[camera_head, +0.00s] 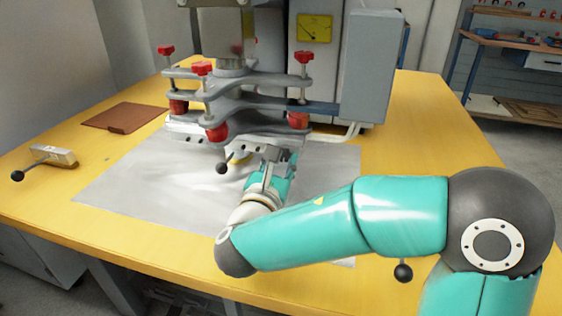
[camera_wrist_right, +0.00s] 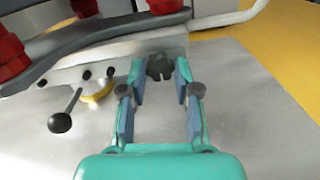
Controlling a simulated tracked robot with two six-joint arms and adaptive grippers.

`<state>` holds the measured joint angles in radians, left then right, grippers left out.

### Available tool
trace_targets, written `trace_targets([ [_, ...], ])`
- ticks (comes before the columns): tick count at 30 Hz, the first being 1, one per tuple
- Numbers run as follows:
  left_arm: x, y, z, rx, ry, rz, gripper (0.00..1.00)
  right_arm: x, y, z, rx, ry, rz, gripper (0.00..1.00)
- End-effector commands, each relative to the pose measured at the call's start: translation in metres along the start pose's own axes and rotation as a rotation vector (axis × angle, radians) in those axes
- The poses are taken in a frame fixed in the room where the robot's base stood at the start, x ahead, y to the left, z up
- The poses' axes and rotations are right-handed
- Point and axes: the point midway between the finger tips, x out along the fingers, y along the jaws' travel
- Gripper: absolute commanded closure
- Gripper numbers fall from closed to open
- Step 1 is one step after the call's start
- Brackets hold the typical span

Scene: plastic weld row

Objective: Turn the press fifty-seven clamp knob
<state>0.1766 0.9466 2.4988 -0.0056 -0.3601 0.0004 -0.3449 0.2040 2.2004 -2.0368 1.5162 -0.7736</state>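The press (camera_head: 236,100) stands on the yellow table, with grey clamp plates and several red knobs. In the right wrist view, a dark lobed knob (camera_wrist_right: 160,67) sits on the front face of its grey lower block (camera_wrist_right: 105,72). My right gripper (camera_wrist_right: 159,82) is open, its fingertips on either side of this knob with small gaps visible. In the head view the right gripper (camera_head: 277,162) is at the press's front edge and largely hides the knob. I cannot read which press number this is. My left gripper is not in view.
A black ball-ended lever (camera_wrist_right: 61,122) sticks out left of the gripper, beside a yellow-rimmed round part (camera_wrist_right: 98,92). A metal sheet (camera_head: 140,185) covers the table's middle. A brown pad (camera_head: 125,117) and a loose handled block (camera_head: 52,157) lie at left.

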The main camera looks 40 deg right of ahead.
Motion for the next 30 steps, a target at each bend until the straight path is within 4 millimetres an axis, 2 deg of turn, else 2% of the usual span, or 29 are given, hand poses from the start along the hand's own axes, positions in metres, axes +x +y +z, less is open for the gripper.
trace_targets([
  [1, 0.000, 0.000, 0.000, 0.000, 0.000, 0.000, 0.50, 0.000, 0.000, 0.000, 0.000, 0.000, 0.001, 0.94],
  [3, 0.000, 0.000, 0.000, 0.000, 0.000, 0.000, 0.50, 0.000, 0.000, 0.000, 0.000, 0.000, 0.001, 1.00],
  [12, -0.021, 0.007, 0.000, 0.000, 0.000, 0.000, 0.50, 0.000, 0.001, 0.003, -0.121, 0.003, 0.002, 1.00],
  [21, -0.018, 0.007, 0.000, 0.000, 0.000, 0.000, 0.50, -0.001, 0.001, -0.001, -0.136, 0.001, 0.003, 1.00],
  [22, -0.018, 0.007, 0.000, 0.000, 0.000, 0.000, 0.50, -0.001, 0.001, -0.001, -0.136, 0.001, 0.003, 0.64],
  [26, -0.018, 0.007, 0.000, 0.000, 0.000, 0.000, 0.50, -0.001, 0.001, -0.001, -0.135, 0.001, 0.002, 0.44],
  [30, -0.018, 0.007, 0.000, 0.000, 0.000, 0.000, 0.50, 0.000, 0.001, -0.001, -0.135, 0.001, 0.002, 0.44],
])
